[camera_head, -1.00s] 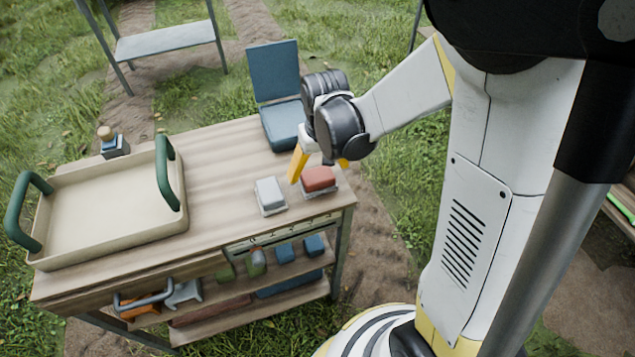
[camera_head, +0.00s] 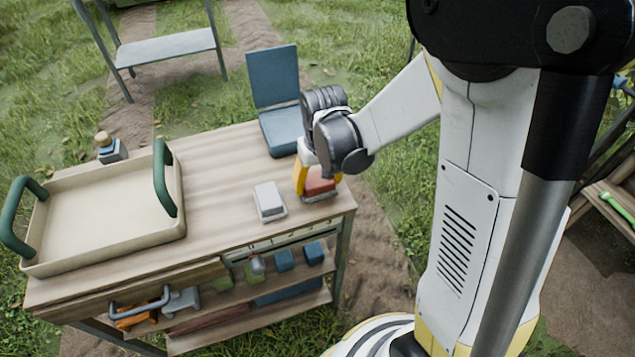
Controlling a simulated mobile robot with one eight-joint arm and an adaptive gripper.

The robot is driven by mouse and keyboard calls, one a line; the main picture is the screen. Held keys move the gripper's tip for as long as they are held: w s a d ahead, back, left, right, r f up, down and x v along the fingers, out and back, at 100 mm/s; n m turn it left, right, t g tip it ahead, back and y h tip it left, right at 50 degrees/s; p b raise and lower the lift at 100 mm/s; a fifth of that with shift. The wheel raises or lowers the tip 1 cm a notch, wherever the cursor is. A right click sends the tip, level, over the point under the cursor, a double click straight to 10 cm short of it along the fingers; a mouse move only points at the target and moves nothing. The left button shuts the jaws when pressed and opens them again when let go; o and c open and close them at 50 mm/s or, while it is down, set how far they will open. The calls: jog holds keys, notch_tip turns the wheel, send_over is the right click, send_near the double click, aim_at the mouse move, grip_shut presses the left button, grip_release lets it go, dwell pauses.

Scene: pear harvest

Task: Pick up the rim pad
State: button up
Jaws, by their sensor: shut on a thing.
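A red block (camera_head: 322,187), which I take to be the rim pad, is at the right end of the wooden workbench, on a small pale base. My gripper (camera_head: 318,181) points down over it, with one yellow finger at its left side and the other at its right. The gripper is shut on the red block. The wrist hides the block's upper back part. I see no clear gap between the block and its base.
A white-grey block (camera_head: 269,200) on a similar base stands just left. A cream tray (camera_head: 110,240) with green handles fills the bench's left side. An open blue case (camera_head: 282,131) is behind. A small bottle-like item (camera_head: 111,150) stands at the back left. The bench middle is clear.

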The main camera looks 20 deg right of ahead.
aim_at(317, 178)
notch_tip(317, 178, up, 4)
jog(key=shift+p, duration=1.1)
jog(key=s+d+r+p, duration=0.4)
jog(key=s+d+r, duration=0.2)
jog(key=d, duration=0.4)
jog(key=shift+r, duration=0.35)
jog(key=o, duration=0.6)
jog(key=c, duration=0.3)
jog(key=shift+a+f, duration=0.1)
jog(key=shift+c, duration=0.2)
